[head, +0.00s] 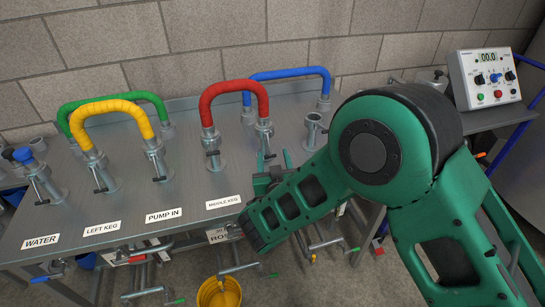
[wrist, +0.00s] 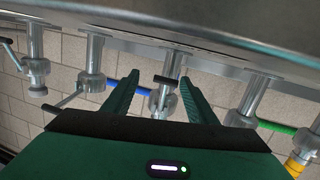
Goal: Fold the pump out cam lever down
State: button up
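The Pump Out label is not visible. The fitting between my fingers seems to be the coupling at the right end of the red hose (head: 262,127), right of the Middle Keg label (head: 223,202). The wrist view shows this metal coupling (wrist: 163,104) in the gap, with a lever (wrist: 165,79) whose dark end sticks out toward me. My gripper (wrist: 160,80) is open, one finger either side of the lever; I cannot tell if either touches. In the head view, my gripper (head: 276,159) is just in front of the coupling, partly hidden by my arm.
Neighbouring couplings stand close on both sides, including a bare one (head: 312,130) to the right. A yellow hose (head: 112,105), green hose (head: 130,97) and blue hose (head: 290,73) arch over the bench (head: 150,205). A control box (head: 487,78) is at right; a yellow bucket (head: 219,292) is below.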

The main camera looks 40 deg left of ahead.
jog(key=shift+a+r, duration=0.1)
jog(key=shift+r, duration=0.05)
jog(key=shift+s, duration=0.1)
jog(key=shift+s, duration=0.15)
jog(key=v, duration=1)
jog(key=shift+d, duration=0.35)
